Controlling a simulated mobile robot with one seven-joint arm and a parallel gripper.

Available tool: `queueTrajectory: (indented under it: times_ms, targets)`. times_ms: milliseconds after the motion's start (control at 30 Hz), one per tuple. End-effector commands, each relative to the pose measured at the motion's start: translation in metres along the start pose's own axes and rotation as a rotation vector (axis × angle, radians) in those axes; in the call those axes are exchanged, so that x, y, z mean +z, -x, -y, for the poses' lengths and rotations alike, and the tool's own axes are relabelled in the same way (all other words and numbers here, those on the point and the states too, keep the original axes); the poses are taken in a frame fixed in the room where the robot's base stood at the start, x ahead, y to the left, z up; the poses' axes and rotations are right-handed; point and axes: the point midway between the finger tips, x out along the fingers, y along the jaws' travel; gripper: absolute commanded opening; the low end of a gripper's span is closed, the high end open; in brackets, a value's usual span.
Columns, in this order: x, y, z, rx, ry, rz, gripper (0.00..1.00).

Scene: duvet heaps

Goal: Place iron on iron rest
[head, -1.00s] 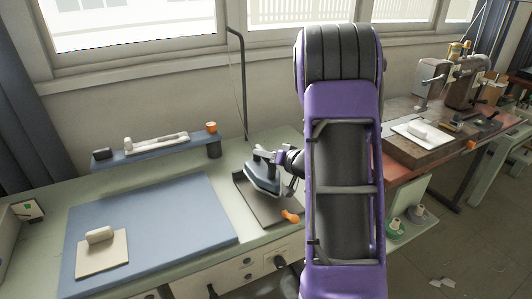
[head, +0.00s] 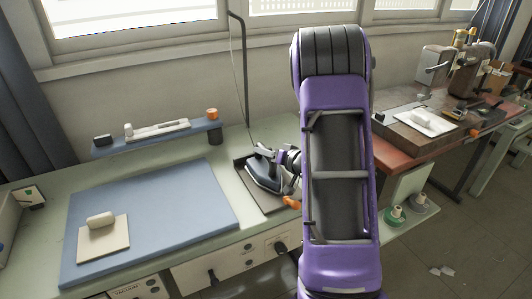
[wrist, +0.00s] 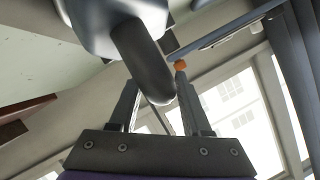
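The iron (head: 262,178), dark blue-grey, is in the head view at the right end of the work table. It is low over or on the dark iron rest (head: 268,204), a flat tray; I cannot tell whether its sole touches it. My gripper (head: 268,155) is at the iron's handle. In the wrist view, the iron's dark handle (wrist: 145,55) lies between the two fingers of my gripper (wrist: 158,98), which look closed on it. My arm hides the right side of the area.
A blue mat (head: 150,220) with a beige pad (head: 103,240) lies to the left. A blue shelf (head: 160,140) stands behind it. A thin black pole (head: 243,80) rises behind the rest. An orange piece (head: 291,203) is at the rest's front right.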

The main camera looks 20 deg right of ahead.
Motion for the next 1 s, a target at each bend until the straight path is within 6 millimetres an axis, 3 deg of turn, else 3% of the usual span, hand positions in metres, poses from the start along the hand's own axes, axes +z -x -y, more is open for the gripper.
queueTrajectory:
  times_ms: [467,1000]
  targets:
    - [-0.004,0.007,0.002,0.002,0.0,-0.002,0.62]
    - [-0.004,0.109,0.001,0.003,0.001,-0.001,0.62]
